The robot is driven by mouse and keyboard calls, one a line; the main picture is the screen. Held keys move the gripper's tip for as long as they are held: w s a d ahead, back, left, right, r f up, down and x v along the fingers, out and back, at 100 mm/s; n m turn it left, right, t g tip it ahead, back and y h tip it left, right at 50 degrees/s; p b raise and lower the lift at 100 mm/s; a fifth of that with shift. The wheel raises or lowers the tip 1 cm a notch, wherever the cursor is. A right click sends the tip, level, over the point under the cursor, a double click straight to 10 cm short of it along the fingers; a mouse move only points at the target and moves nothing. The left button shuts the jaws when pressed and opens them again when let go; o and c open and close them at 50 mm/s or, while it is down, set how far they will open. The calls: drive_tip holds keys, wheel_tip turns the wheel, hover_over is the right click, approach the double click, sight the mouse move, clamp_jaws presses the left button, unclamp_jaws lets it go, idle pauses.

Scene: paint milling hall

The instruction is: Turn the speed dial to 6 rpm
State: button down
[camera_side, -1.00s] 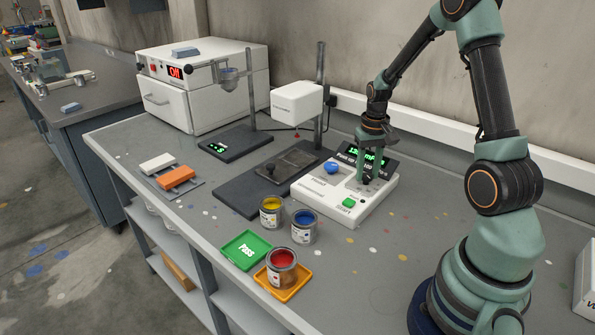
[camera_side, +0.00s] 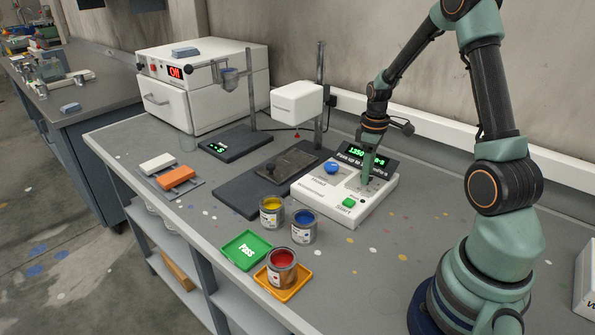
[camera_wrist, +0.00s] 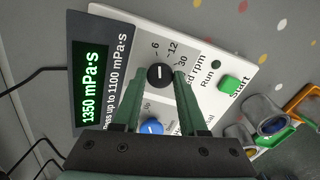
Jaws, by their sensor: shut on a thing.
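The speed dial (camera_wrist: 160,77) is a small black knob on the white viscometer control box (camera_side: 318,199). The figures 6, 12 and 30 are printed around its far side in the wrist view. A pale mark shows on the dial, but I cannot tell for certain which figure it points at. My gripper (camera_wrist: 158,82) points down with its green fingers on either side of the dial, shut on it. In the side view my gripper (camera_side: 366,180) hides the dial. The display (camera_wrist: 90,75) reads 1350 mPa·s in green, above printed words about passing up to 1100 mPa·s.
A blue knob (camera_side: 331,168) and a green Start button (camera_side: 349,203) flank the dial. Yellow (camera_side: 271,212), blue (camera_side: 304,227) and red (camera_side: 282,268) paint cans stand in front. The red one is on an orange tray (camera_side: 301,284), beside a green Pass tray (camera_side: 245,250).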

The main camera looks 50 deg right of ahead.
drive_tip(key=shift+r+n, duration=0.1)
drive_tip(key=shift+n, duration=0.7)
drive_tip(key=shift+c, duration=2.3)
unclamp_jaws()
wheel_tip(320, 180, up, 12)
